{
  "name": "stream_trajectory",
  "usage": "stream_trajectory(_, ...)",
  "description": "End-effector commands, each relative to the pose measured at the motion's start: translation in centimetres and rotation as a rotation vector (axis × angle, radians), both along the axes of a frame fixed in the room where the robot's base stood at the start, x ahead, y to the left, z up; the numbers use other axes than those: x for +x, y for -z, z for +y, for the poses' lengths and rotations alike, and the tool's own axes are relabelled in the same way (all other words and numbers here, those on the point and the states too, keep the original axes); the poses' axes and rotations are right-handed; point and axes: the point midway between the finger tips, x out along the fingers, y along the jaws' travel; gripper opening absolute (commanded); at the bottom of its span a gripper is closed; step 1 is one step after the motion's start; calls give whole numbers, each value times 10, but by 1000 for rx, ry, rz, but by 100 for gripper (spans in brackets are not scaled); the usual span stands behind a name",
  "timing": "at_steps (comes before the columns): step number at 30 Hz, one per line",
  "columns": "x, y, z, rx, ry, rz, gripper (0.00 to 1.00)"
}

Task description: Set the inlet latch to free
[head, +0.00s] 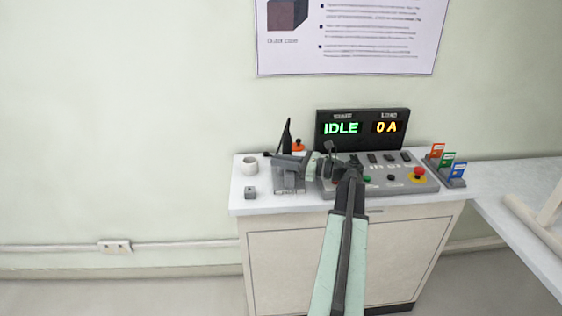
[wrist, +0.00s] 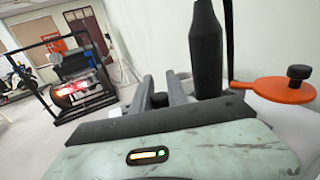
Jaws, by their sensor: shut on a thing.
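My gripper (head: 274,157) reaches left over the left part of the worktop in the head view. In the wrist view my gripper (wrist: 160,82) has its two grey fingers on either side of a small dark knob (wrist: 159,100), and it is shut on it. Part of the knob is hidden behind my wrist housing. An orange plate with a black knob (wrist: 272,90) stands to the right of the fingers; an orange part (head: 298,144) also shows behind my gripper in the head view. No label shows which part is the inlet latch, and its setting cannot be read.
A black upright piece (wrist: 207,50) stands close right of my fingers. A grey control panel (head: 405,179) has a red button (head: 419,172); the display (head: 362,128) reads IDLE and 0 A.

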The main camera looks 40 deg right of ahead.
Motion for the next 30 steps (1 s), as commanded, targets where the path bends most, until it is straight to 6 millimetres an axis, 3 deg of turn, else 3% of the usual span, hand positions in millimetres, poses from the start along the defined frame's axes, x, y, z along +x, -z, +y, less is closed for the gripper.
stream_trajectory(22, -2, 0, -1, 0, 3, 0, 0)
stream_trajectory(30, -23, 0, 16, 0, 4, 1, 0)
